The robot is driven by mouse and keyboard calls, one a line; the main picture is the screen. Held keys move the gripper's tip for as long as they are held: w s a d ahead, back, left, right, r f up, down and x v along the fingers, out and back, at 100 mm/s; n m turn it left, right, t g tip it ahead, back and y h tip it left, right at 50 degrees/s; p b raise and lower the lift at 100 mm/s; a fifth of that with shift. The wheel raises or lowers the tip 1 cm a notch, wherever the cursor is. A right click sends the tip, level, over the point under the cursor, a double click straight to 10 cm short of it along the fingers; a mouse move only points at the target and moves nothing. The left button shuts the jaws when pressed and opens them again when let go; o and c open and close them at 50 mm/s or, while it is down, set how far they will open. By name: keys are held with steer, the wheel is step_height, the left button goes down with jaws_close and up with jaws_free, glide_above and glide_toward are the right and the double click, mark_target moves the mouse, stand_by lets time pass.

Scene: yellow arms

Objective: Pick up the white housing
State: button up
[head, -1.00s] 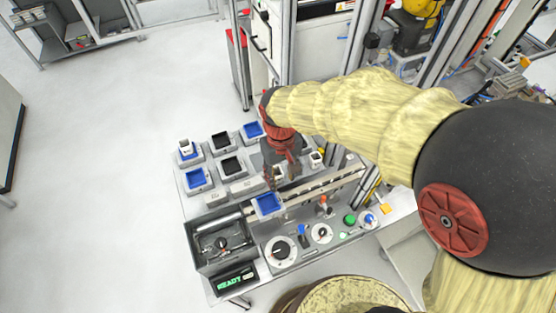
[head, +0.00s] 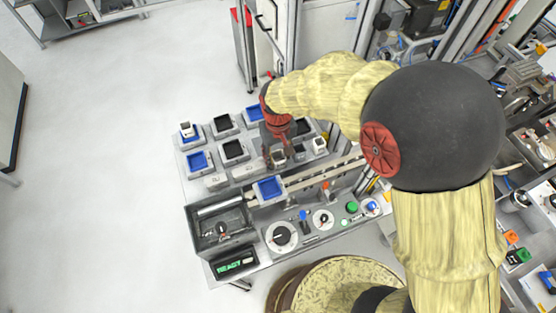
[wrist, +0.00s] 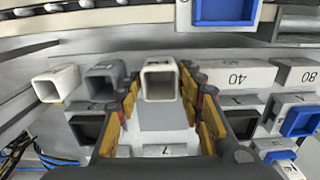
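A white housing (wrist: 160,81), square with an open top, stands between my fingers in the wrist view. In the head view it shows just below my gripper (head: 277,158), partly hidden by it. My gripper also shows in the wrist view (wrist: 160,98); its yellow-padded fingers are spread on either side of the housing, with small gaps seen. A grey housing (wrist: 104,81) and another white housing (wrist: 60,83) stand in a row to the left in the wrist view. In the head view these are the grey one (head: 299,153) and the white one (head: 319,146), right of my gripper.
A blue tray (head: 268,188) sits on the rail in front of my gripper. Black and blue trays fill the table's left and back, one holding a white part (head: 187,130). Labelled blocks (wrist: 232,76) lie close to my fingers. A grey bin (head: 219,222) and control knobs (head: 281,236) are nearer.

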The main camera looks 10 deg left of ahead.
steer(key=c, duration=0.3)
steer(key=c, duration=0.4)
steer(key=shift+c, duration=0.3)
steer(key=shift+r, duration=0.1)
